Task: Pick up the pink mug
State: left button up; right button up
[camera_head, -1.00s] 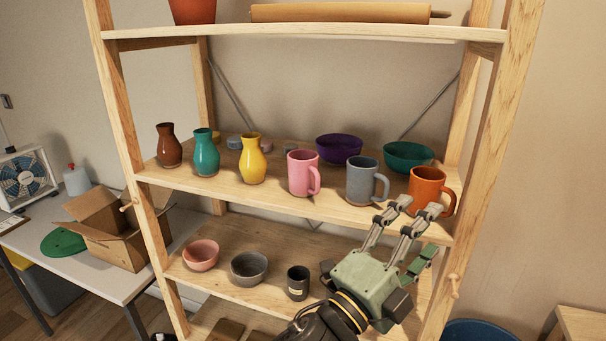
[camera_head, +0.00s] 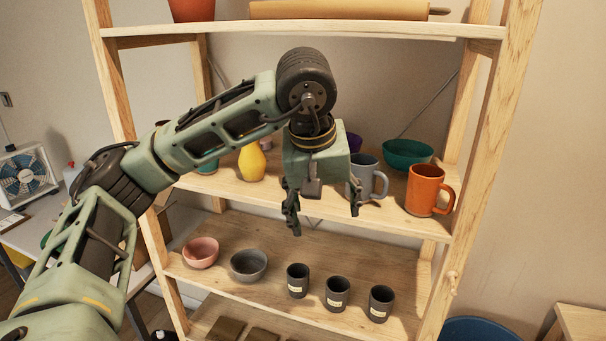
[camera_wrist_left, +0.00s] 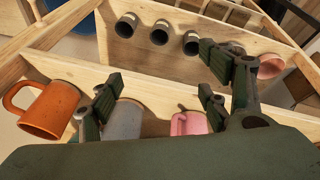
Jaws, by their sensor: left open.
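The pink mug (camera_wrist_left: 188,124) shows in the left wrist view on the middle shelf, partly covered by a finger and my gripper's body. In the head view it is hidden behind my left gripper (camera_head: 323,208). That gripper is open and empty, fingers pointing down, in front of the middle shelf. It also shows in the left wrist view (camera_wrist_left: 160,85). The grey mug (camera_head: 368,178) stands just right of the gripper in the head view, partly covered by a finger. My right gripper is not in view.
An orange mug (camera_head: 423,190), a green bowl (camera_head: 408,153) and a yellow vase (camera_head: 252,163) share the middle shelf (camera_head: 415,225). Below stand several black cups (camera_head: 337,292), a pink bowl (camera_head: 201,252) and a grey bowl (camera_head: 248,264). A rolling pin (camera_head: 340,10) lies above.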

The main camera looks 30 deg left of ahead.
pick_arm(q)
jog(key=w+a+r, duration=0.1)
jog(key=w+a, duration=0.1)
jog(key=a, duration=0.1)
jog(key=w+a+y+p, duration=0.1)
jog(key=a, duration=0.1)
jog(key=w+a+r+y, duration=0.1)
jog(key=w+a, duration=0.1)
jog(key=a, duration=0.1)
jog(key=shift+w+a+r+p, duration=0.3)
jog(key=shift+w+r+p, duration=0.05)
jog(key=shift+p, duration=0.05)
jog(key=shift+w+a+p, duration=0.3)
jog(key=shift+w+a, duration=0.15)
jog(key=shift+w, duration=0.2)
jog(key=w, duration=0.1)
jog(key=w+a+p, duration=0.1)
jog(key=shift+w+a+r, duration=0.1)
jog(key=shift+w+a, duration=0.15)
jog(key=shift+w, duration=0.1)
jog(key=x, duration=0.3)
jog(key=shift+f+p, duration=0.2)
jog(key=shift+p, duration=0.1)
jog(key=shift+s, duration=0.1)
jog(key=c, duration=0.9)
jog(key=shift+r, duration=0.1)
jog(key=c, duration=0.6)
